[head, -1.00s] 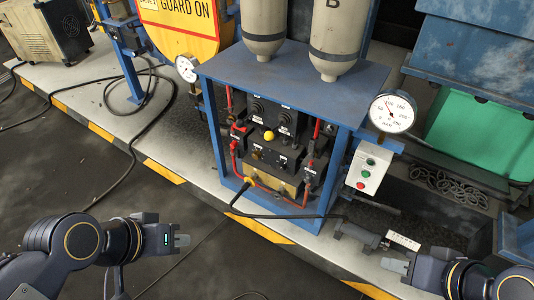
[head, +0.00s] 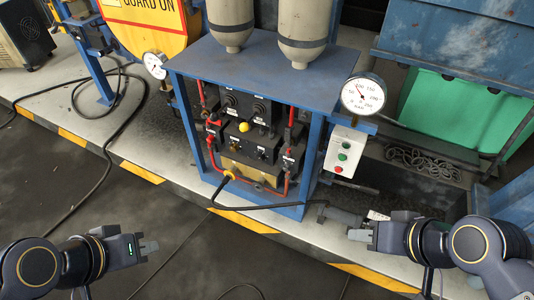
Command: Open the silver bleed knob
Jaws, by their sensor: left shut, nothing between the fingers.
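A blue cabinet frame (head: 304,178) holds black control panels with dials, a yellow knob (head: 244,127) and several small knobs. A small knob (head: 262,153) on the lower black panel may be the silver bleed knob, but it is too small to tell. My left gripper (head: 148,247) is shut and empty at the lower left, over the dark floor and well apart from the cabinet. My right gripper (head: 358,235) is at the lower right, pointing left, in front of the pale ledge. Whether its fingers are open is unclear.
Red pipes (head: 203,130) run beside the panels. A pressure gauge (head: 362,94) and a button box (head: 344,150) stand at the cabinet's right. Two grey cylinders (head: 303,25) stand on top. A black cable (head: 255,207) crosses the ledge.

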